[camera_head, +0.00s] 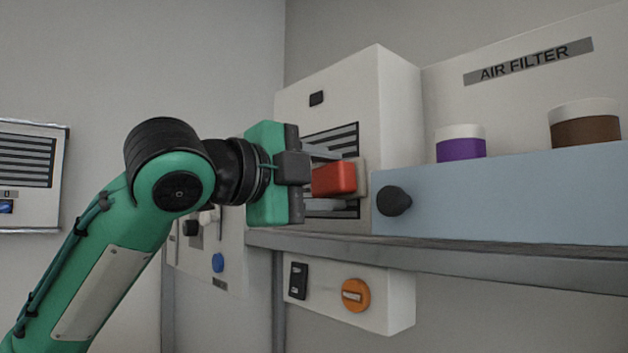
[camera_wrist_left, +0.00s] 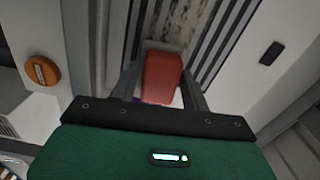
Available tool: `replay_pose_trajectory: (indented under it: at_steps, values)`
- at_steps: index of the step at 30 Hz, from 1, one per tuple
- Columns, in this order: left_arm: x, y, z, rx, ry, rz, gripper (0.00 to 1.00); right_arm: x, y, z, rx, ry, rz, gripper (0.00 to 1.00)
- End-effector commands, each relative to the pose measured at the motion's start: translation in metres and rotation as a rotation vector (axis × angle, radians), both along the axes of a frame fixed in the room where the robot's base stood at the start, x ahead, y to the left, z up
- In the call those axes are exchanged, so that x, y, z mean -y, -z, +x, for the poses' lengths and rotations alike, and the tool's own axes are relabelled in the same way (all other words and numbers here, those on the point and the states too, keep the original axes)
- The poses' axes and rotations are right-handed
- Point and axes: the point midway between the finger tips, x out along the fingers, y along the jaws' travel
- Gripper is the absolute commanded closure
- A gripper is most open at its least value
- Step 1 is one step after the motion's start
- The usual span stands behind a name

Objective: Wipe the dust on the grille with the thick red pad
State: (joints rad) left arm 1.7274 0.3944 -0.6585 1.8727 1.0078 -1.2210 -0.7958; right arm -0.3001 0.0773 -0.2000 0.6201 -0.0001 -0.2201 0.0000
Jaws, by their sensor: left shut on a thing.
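The thick red pad (camera_head: 334,178) is between the fingers of my left gripper (camera_head: 328,178), which is shut on it. Its far side has a pale layer that lies against or very near the slatted grille (camera_head: 345,137) on the white box; I cannot tell if it touches. In the left wrist view the red pad (camera_wrist_left: 161,78) sits between the two fingers of the left gripper (camera_wrist_left: 162,85), in front of the dark slats. Speckled grey dust (camera_wrist_left: 189,22) shows on the grille beside and above the pad. The pad hides part of the grille. My right gripper is not in view.
A grey-blue unit (camera_head: 500,200) with a dark knob (camera_head: 393,201) stands right of the grille box. A purple-banded jar (camera_head: 461,144) and a brown-banded jar (camera_head: 585,124) stand behind it. Below the shelf edge (camera_head: 450,258) is a box with an orange knob (camera_head: 355,295).

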Motion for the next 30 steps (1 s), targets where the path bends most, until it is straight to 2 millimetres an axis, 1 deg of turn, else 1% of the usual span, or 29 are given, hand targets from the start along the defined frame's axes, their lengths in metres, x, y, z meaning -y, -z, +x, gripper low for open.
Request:
replay_pose_trajectory:
  at_steps: [1, 5, 18, 25, 30]
  values:
    - [0.0, -0.001, 0.0, -0.001, 0.0, 0.001, 0.72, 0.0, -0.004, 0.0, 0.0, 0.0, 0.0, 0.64]
    - [-0.002, 0.0, 0.001, -0.002, 0.0, 0.001, 0.72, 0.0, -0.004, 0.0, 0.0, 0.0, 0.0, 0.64]
    - [-0.027, -0.001, 0.027, -0.004, -0.002, 0.0, 0.72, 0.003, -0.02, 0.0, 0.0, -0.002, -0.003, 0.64]
    - [-0.032, 0.0, 0.032, -0.004, -0.001, -0.001, 0.72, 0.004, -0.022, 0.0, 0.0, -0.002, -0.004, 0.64]
    - [-0.042, -0.001, 0.042, -0.005, -0.003, -0.001, 0.72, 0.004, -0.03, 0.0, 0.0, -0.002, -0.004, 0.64]
